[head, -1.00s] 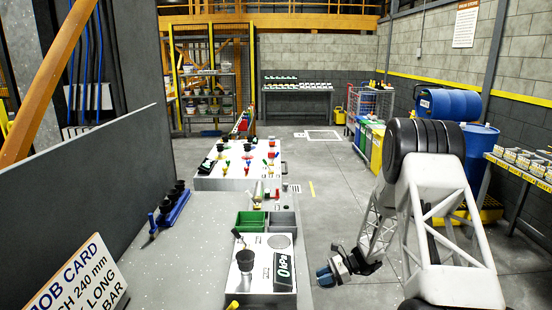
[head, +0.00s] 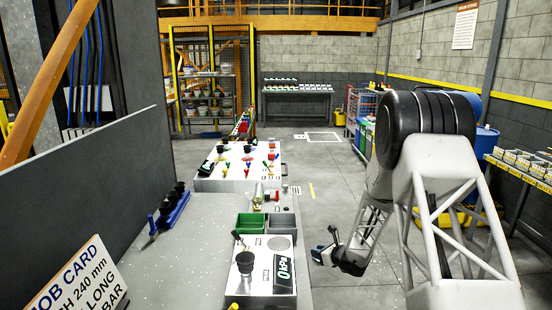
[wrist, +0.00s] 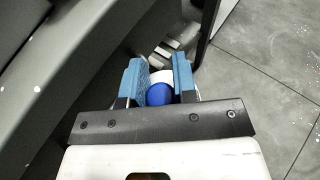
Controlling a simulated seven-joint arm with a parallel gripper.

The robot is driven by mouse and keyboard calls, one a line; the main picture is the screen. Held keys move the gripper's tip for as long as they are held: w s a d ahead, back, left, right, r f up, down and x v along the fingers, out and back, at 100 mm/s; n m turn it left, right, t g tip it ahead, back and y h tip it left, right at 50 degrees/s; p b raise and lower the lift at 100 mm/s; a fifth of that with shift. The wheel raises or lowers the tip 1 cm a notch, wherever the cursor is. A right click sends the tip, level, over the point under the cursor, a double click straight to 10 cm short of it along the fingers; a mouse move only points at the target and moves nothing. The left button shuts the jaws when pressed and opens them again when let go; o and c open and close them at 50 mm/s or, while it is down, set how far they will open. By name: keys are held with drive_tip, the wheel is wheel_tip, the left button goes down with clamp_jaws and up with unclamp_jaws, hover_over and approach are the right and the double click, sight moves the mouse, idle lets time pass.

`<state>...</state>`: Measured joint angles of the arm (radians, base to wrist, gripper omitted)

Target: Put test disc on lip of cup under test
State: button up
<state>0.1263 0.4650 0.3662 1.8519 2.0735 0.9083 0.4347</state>
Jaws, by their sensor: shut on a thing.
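My gripper (head: 320,254) hangs over the floor to the right of the bench in the head view. In the wrist view its two blue fingers (wrist: 159,68) are shut on a rounded blue and white thing (wrist: 159,93); I cannot tell whether this is the test disc. A black suction cup (head: 245,262), apparently the cup under test, stands on the white test station (head: 260,284). My gripper is apart from it, to its right. Beside the cup is a display (head: 284,269) reading 0 kPa. A flat grey round spot (head: 279,243) shows on the station behind the display.
A green bin (head: 250,223) and a grey bin (head: 282,224) sit behind the station. A blue rack (head: 171,213) of black cups is at left, near the job card (head: 75,285). A panel with coloured fittings (head: 240,172) lies farther back. The bench front (head: 190,270) is mostly clear.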

drive_tip(key=w+r+m+t+h, duration=0.1)
drive_tip(key=r+m+t+h, duration=0.1)
drive_tip(key=m+h, duration=0.1)
drive_tip(key=shift+w+d+r, duration=0.25)
drive_tip(key=shift+w+d, duration=0.05)
drive_tip(key=shift+w, duration=0.1)
drive_tip(key=shift+w+d+r+m+t+h, duration=0.15)
drive_tip(key=shift+d+m+h, duration=0.05)
drive_tip(key=shift+m+h, duration=0.25)
drive_tip(key=shift+w+d+r+m+t+h, duration=0.1)
drive_tip(key=shift+d+r+m+t+h, duration=0.05)
drive_tip(key=shift+m+h, duration=0.3)
